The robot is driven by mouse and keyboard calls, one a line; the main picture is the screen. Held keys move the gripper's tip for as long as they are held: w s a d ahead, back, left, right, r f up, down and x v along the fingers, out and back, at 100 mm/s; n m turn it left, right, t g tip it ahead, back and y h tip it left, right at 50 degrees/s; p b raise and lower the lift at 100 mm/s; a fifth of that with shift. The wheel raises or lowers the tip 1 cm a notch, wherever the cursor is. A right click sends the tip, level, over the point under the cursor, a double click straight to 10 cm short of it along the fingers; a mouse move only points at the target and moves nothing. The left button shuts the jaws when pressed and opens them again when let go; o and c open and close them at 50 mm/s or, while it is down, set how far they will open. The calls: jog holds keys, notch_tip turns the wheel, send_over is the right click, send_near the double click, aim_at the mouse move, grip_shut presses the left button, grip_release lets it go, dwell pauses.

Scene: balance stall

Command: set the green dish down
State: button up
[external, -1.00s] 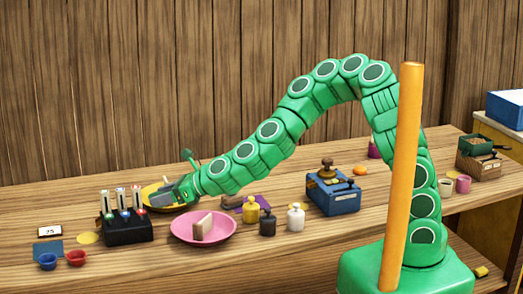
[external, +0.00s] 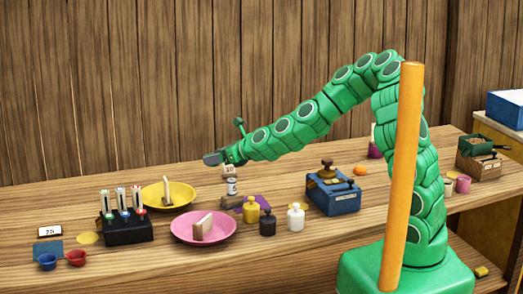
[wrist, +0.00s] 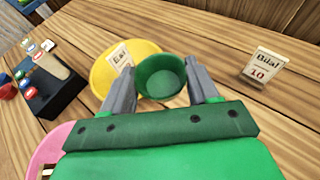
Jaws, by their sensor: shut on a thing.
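My gripper (external: 212,158) hangs in the air above the back of the table, to the right of the yellow plate (external: 182,195) in the external view. In the wrist view my gripper (wrist: 162,84) is shut on the green dish (wrist: 160,76), a small round cup-like dish with its open top facing the camera. The dish cannot be made out in the external view. In the wrist view the yellow plate (wrist: 104,74) lies beyond and to the left of the dish, with a name card (wrist: 121,56) standing on it.
A card marked 10 (wrist: 263,68) stands right of the dish, with bare table between. A pink plate (external: 222,233), a black rack (external: 127,232), several small bottles and a blue box (external: 333,199) stand nearer the front. A small white can (external: 232,187) stands below my gripper.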

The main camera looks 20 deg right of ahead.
jog(key=w+d+m+t+h, duration=0.1)
jog(key=w+d, duration=0.2)
jog(key=d, duration=0.5)
jog(key=w+d+m+h, duration=0.1)
jog(key=w+d, duration=0.3)
jog(key=d, duration=0.3)
jog(key=m+t+h, duration=0.2)
jog(key=m+h, duration=0.4)
jog(key=h, duration=0.1)
send_over(385, 170)
notch_tip(385, 170, down, 6)
jog(key=shift+s+a+f, duration=0.1)
jog(key=shift+f, duration=1.65)
jog(key=shift+s+a+f, duration=0.1)
jog(key=shift+f, duration=1.6)
jog(key=shift+d+f, duration=0.1)
jog(key=o, duration=1)
jog(key=shift+o, duration=0.2)
